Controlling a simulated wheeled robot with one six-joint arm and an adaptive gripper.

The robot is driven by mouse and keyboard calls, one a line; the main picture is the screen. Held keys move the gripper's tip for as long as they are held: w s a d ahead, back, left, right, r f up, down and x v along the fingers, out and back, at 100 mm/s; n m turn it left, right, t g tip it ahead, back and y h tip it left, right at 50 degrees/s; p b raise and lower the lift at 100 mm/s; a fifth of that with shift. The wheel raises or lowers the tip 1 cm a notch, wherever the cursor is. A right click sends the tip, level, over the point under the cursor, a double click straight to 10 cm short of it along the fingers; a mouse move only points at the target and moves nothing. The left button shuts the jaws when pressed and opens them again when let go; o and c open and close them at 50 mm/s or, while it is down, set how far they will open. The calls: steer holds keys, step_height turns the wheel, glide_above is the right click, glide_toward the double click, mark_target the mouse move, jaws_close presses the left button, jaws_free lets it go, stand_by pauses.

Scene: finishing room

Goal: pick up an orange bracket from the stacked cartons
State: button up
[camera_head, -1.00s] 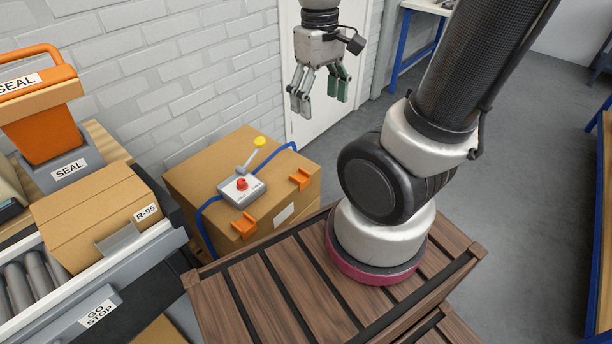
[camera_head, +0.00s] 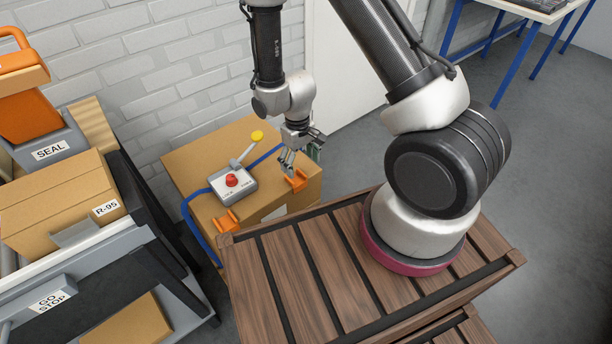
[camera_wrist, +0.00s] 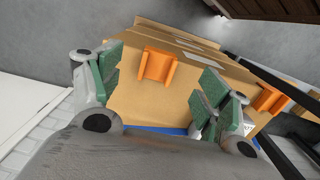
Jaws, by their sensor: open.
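Two orange brackets lie on top of the stacked cartons (camera_head: 190,150). One bracket (camera_head: 297,181) is near the right edge, beside my gripper (camera_head: 302,156); the other bracket (camera_head: 228,221) is at the front left edge. In the wrist view the nearer bracket (camera_wrist: 157,66) shows between and beyond the fingers of my gripper (camera_wrist: 160,88), apart from them. The other bracket (camera_wrist: 270,99) lies to the right, past the right finger. My gripper is open and empty, with green finger pads, above the carton top.
A grey control box (camera_head: 231,184) with a red button and a yellow-tipped lever sits on the carton, with a blue strap (camera_head: 196,205) around it. A conveyor with a carton marked R-95 (camera_head: 60,205) stands left. A white brick wall (camera_head: 200,60) is behind.

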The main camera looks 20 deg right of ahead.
mark_target(297, 181)
steer(key=shift+w+a+f+t, duration=0.25)
steer(key=shift+w+f+t, duration=0.1)
steer(key=shift+w, duration=0.15)
steer(key=f, duration=0.7)
steer(key=shift+w+a, duration=0.15)
steer(key=shift+w, duration=0.1)
steer(key=c, duration=1)
